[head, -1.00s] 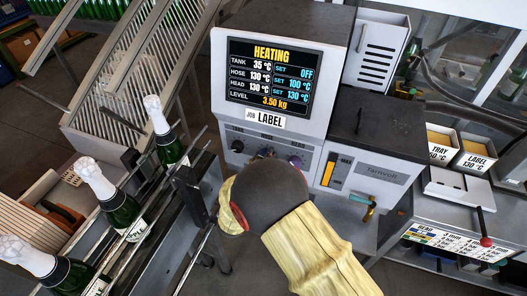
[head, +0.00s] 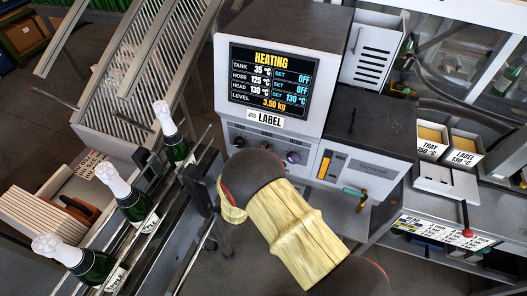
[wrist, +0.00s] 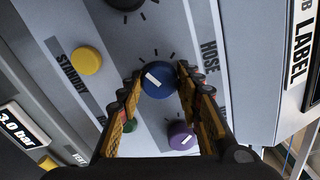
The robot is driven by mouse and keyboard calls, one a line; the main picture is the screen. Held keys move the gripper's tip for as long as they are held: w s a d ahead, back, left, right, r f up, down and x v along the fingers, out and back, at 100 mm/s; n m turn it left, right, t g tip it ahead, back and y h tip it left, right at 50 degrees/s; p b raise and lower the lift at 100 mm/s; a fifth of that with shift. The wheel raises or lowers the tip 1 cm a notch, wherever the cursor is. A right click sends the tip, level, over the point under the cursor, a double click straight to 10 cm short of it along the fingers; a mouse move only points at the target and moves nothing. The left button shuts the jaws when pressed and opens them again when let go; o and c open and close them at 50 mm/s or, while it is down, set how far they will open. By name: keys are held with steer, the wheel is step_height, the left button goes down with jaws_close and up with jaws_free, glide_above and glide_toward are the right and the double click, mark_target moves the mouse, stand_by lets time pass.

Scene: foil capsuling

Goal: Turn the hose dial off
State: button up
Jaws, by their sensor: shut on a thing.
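The hose dial is the blue knob (wrist: 158,86) with a white pointer mark, beside the HOSE lettering in the wrist view. My gripper (wrist: 159,76) has its two fingers closed on opposite sides of it. In the head view the display (head: 268,80) is headed HEATING; the HOSE line reads 125 °C with SET OFF. The TANK line also shows SET OFF, and the HEAD line SET 130 °C. My sleeved arm hides my fingers in the head view.
A purple dial (wrist: 181,136) sits close below the hose dial, and a black dial (wrist: 125,3) above. A yellow button (wrist: 86,60) and a green one (wrist: 129,125) are to the left. Bottles (head: 136,203) stand on the rail left of my arm.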

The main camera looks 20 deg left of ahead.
steer(key=shift+n, duration=0.3)
steer(key=o, duration=1.1)
steer(key=shift+a, duration=0.1)
steer(key=shift+o, duration=0.3)
steer(key=s, duration=1.2)
steer(key=shift+a, duration=0.45)
